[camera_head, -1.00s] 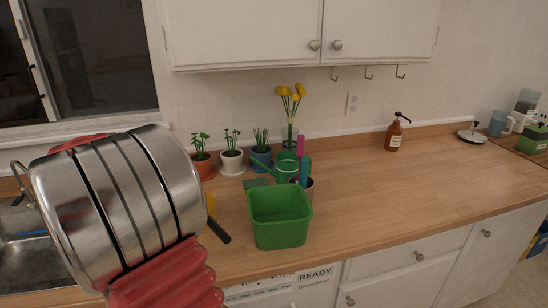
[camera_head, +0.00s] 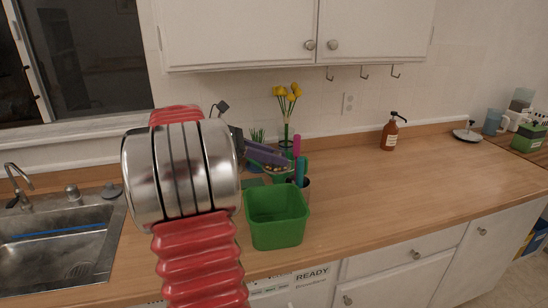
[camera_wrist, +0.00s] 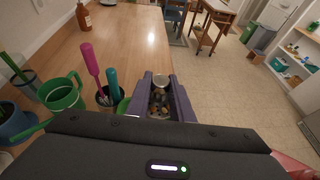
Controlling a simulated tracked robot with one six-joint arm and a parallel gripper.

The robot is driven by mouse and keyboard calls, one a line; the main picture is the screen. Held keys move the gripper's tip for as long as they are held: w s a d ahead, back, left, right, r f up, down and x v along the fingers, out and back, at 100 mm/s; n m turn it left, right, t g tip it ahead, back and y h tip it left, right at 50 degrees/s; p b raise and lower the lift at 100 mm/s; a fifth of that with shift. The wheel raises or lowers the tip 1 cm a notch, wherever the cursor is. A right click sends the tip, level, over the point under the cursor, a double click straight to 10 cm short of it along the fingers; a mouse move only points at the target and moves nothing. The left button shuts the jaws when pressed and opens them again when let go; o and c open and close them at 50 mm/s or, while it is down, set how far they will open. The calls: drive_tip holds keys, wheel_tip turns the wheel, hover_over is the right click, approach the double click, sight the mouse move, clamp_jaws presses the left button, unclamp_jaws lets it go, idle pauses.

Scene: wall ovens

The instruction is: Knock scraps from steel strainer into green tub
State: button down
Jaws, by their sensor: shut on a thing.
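The green tub (camera_head: 277,222) stands on the wooden counter near its front edge, open at the top. My gripper (camera_head: 268,155), with purple fingers, is above and behind the tub's far rim in the head view. In the wrist view my gripper (camera_wrist: 162,100) is shut on the steel strainer (camera_wrist: 160,80), whose rim shows between the fingers. Brown and pale scraps are in it. Much of the strainer is hidden by the fingers, and in the head view only a small part shows.
A utensil cup with pink (camera_head: 297,146) and teal (camera_head: 300,172) handles stands just behind the tub. Yellow flowers (camera_head: 287,95) and potted plants are by the wall. The sink (camera_head: 60,245) is at left. The counter right of the tub is clear up to a brown soap bottle (camera_head: 390,135).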

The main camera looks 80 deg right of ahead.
idle(0.3)
drive_tip(key=s+a+f+m+t+h, duration=0.1)
drive_tip(key=a+f+m+t+h, duration=0.1)
drive_tip(key=f+m+h, duration=0.5)
drive_tip(key=shift+s+a+f+m, duration=0.35)
drive_tip(key=shift+a+f+m, duration=0.2)
drive_tip(key=shift+m, duration=1.65)
idle(1.6)
